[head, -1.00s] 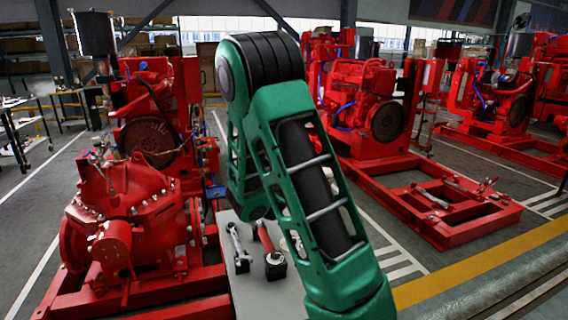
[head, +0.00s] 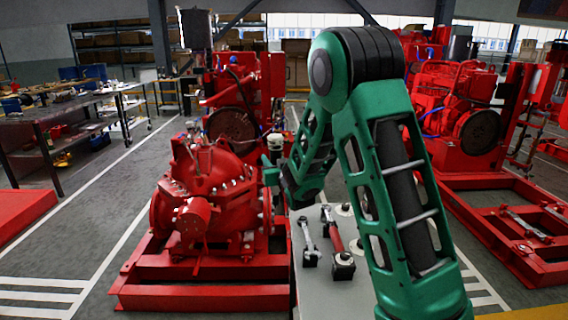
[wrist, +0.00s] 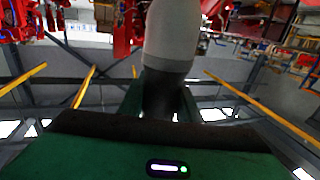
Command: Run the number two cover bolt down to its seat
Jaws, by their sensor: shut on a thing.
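The red pump (head: 205,190) stands left of centre in the head view, with several small pale bolts along its cover flange. I cannot tell which is the number two cover bolt. My gripper (head: 272,172), at the end of the green arm, is beside the pump's upper right, apart from the flange as far as I can see. It is shut on a pale grey, round tool (head: 275,148) held upright. In the wrist view the grey tool (wrist: 178,35) rises from the jaws, with a darker lower part. The fingertips are largely hidden.
A grey bench (head: 315,285) right of the pump bears a wrench (head: 306,240) and a red-handled tool (head: 333,232) in black blocks. Red engine frames (head: 455,110) stand at the right. A workbench (head: 45,130) is at the far left. The floor between is clear.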

